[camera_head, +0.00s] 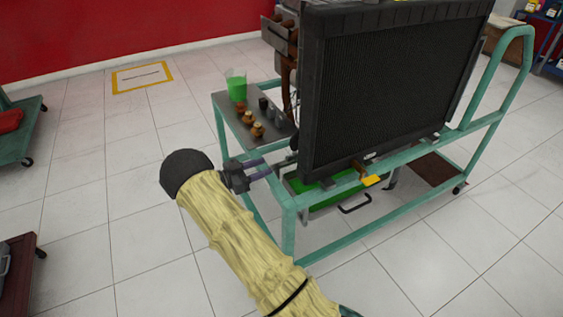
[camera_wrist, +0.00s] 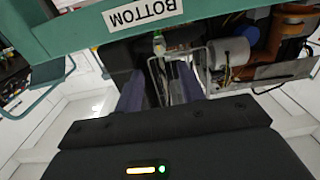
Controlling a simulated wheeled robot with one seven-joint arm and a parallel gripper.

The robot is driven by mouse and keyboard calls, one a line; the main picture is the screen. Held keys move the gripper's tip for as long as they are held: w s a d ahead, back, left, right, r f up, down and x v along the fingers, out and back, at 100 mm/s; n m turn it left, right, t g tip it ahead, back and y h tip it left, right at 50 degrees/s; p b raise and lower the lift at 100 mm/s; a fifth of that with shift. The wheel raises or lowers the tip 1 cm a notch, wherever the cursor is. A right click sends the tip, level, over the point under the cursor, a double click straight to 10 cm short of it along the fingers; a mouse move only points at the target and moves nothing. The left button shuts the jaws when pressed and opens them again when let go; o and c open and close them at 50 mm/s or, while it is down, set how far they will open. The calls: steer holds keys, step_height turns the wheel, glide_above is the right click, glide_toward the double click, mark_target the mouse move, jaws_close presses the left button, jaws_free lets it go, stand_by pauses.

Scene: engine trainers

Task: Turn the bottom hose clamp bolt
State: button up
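My gripper (camera_head: 262,170) is at the left end of the green trolley frame, its two purple fingers pointing right under the radiator's lower left corner. In the wrist view the fingers (camera_wrist: 160,80) are apart, with nothing held between them. A white label reading BOTTOM (camera_wrist: 137,15) is on the teal bar just beyond the fingers. A small pale and greenish piece (camera_wrist: 158,43) shows below the label, between the finger lines; it may be the clamp bolt, but it is too small to tell. Dark hose-like parts lie behind it. No hose clamp is clear in the head view.
The black radiator (camera_head: 385,90) stands on the teal trolley frame (camera_head: 290,225). A grey shelf (camera_head: 226,100) holds a green-filled beaker (camera_head: 237,88) and small brass parts. A yellow-handled item (camera_head: 371,180) is on the front bar.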

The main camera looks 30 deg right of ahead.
mark_target(287, 159)
steer(key=d+b, duration=0.1)
steer(key=d, duration=0.7)
steer(key=shift+w, duration=0.15)
steer(key=shift+c, duration=0.2)
steer(key=c, duration=0.4)
steer(key=shift+d, duration=0.1)
jaws_close()
